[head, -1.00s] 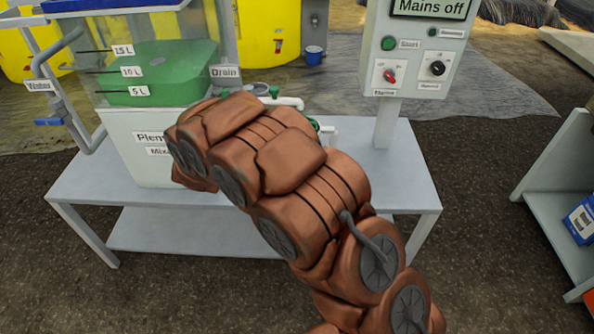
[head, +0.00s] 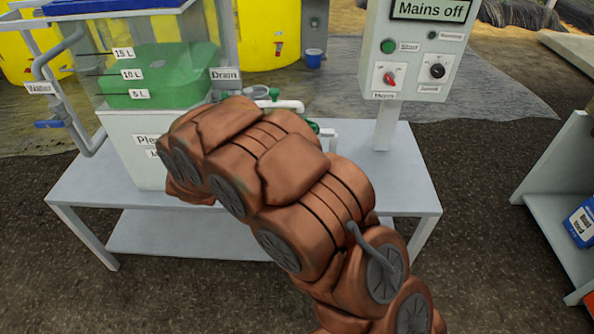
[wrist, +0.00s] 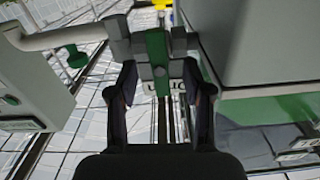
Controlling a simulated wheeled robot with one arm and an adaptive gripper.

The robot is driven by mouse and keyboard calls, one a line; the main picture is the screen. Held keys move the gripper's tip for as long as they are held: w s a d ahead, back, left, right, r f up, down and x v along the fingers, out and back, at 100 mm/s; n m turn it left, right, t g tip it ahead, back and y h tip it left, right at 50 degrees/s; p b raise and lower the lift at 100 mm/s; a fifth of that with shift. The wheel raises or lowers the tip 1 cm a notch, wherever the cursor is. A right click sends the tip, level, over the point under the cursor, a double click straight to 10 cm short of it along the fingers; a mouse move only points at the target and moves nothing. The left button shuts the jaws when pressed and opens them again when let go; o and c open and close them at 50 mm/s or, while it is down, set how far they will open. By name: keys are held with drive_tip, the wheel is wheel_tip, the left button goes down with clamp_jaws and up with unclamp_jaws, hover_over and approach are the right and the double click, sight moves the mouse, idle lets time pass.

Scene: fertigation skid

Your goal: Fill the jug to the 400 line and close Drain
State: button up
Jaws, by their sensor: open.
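My gripper (wrist: 160,78) is open in the wrist view. Its two fingers stand on either side of a green valve handle (wrist: 157,60) on a grey fitting; I cannot tell whether they touch it. In the head view my arm hides the gripper and the front of the tank's outlet. I cannot make out the jug.
A grey control box (head: 415,50) reads "Mains off" and stands on a post at the table's right. The Water pipe (head: 50,75) is at the left. The metal table (head: 400,180) is bare at the right. Another green handle (wrist: 77,55) shows at left in the wrist view.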

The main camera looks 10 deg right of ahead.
drive_tip(key=shift+v, duration=2.1)
drive_tip(key=s+d+f+n+g+y, duration=0.15)
drive_tip(key=s+d+g, duration=0.5)
drive_tip(key=s, duration=0.95)
drive_tip(key=s+d+n+g+y, duration=0.15)
drive_tip(key=s+d+g, duration=0.5)
drive_tip(key=s, duration=0.95)
drive_tip(key=s+d+f+n+g+y, duration=0.15)
drive_tip(key=s+d+g, duration=0.5)
drive_tip(key=s, duration=0.95)
wheel_tip(320, 180, up, 14)
drive_tip(key=s+d+p, duration=0.1)
drive_tip(key=p, duration=1.1)
drive_tip(key=shift+d+f+m, duration=0.15)
drive_tip(key=shift+d+m, duration=0.2)
